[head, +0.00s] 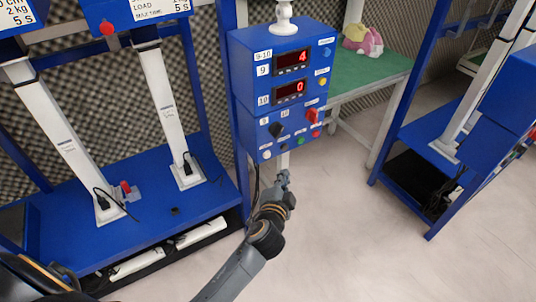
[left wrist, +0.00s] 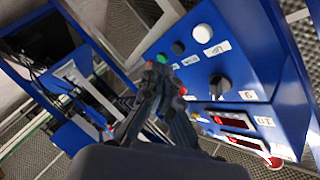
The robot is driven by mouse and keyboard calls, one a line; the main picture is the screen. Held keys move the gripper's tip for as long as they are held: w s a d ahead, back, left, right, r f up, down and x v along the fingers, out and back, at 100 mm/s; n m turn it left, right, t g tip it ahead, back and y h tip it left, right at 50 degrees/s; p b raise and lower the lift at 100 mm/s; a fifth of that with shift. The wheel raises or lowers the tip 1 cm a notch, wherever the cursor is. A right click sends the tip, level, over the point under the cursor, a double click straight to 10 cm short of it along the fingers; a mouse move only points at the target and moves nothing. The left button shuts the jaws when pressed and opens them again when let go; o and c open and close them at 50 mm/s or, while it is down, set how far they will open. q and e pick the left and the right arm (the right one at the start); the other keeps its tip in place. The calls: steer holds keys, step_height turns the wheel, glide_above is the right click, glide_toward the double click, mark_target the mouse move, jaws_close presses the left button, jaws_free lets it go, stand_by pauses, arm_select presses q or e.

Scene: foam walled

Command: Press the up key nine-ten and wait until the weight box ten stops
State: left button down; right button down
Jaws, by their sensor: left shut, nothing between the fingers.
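The blue control box (head: 246,50) carries a "9-10" label. Its upper display (head: 291,62), marked 9, reads 4, and its lower display (head: 289,91), marked 10, reads 0. In the left wrist view a white key (left wrist: 202,33) sits by a label that looks like "UP" (left wrist: 217,48); in the head view it is the white key (head: 267,154) at the lower left. My left gripper (head: 283,180) is shut and empty, just below the box. Its fingers (left wrist: 158,77) show near the lower keys, apart from the white key. Which weight box is ten is unclear.
Blue weight boxes (head: 130,12) with white columns (head: 163,110) stand on a blue rig at left. A black knob (head: 276,129) and a red one (head: 312,115) stick out of the panel.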

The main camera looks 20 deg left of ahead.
mark_target(267, 154)
arm_select(q)
steer(key=w+a, duration=0.1)
steer(key=a, duration=0.1)
steer(key=w+a, duration=0.2)
steer(key=shift+w+a+p, duration=0.2)
steer(key=shift+w+p, duration=0.05)
steer(key=shift+p, duration=0.05)
stand_by(0.6)
stand_by(0.7)
steer(key=shift+w+a, duration=0.25)
steer(key=shift+a, duration=0.1)
